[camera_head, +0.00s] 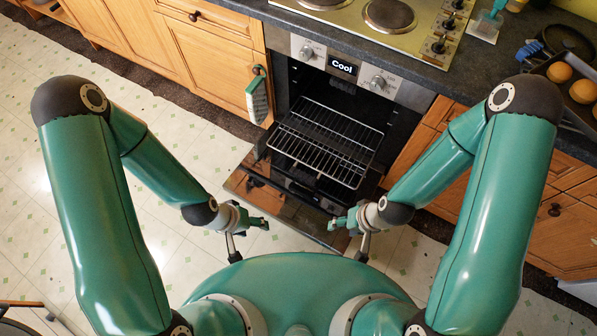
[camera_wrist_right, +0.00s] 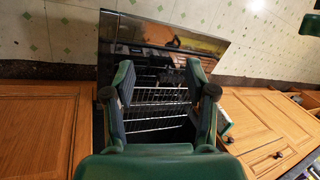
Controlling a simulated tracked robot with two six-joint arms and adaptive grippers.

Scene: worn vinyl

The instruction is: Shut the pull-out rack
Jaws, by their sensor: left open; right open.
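My right gripper (camera_head: 348,238) is open and empty in front of the rack's right side, near the door's front edge. Neither gripper appears to touch the rack. In the right wrist view the rack (camera_wrist_right: 158,97) shows between the open fingers of my right gripper (camera_wrist_right: 163,82).
An oven glove or cloth (camera_head: 257,98) hangs from a cabinet knob left of the oven. Wooden cabinets (camera_head: 215,65) flank the oven. The hob (camera_head: 390,15) and a tray of round buns (camera_head: 570,82) are on the counter above.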

